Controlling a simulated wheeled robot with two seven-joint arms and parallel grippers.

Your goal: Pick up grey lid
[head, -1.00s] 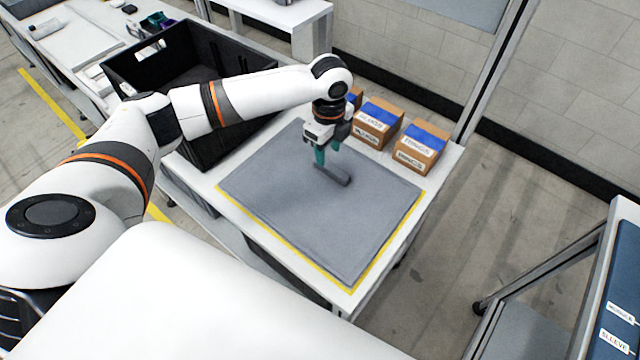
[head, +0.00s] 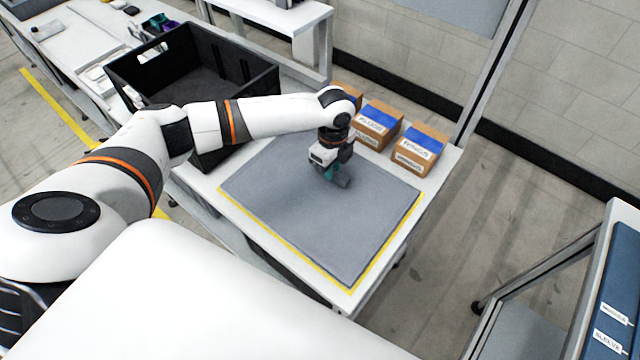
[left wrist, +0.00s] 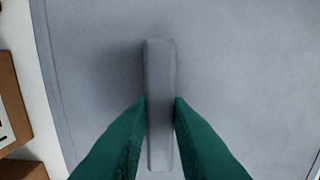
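The grey lid (head: 300,220) is a large flat square panel lying on the white table, with a raised grey bar handle near its far side. The handle (left wrist: 159,75) stands upright in the middle of the left wrist view. My left gripper (head: 331,178) is down at the handle, with its green fingers (left wrist: 160,102) one on each side. In the head view the wrist hides part of the handle. My right gripper is not in view.
Several cardboard boxes with blue tops (head: 418,150) stand along the table's far edge, close to the lid. A black crate (head: 250,85) stands behind my left arm. A yellow line (head: 290,262) borders the lid. The table's front right edge is clear.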

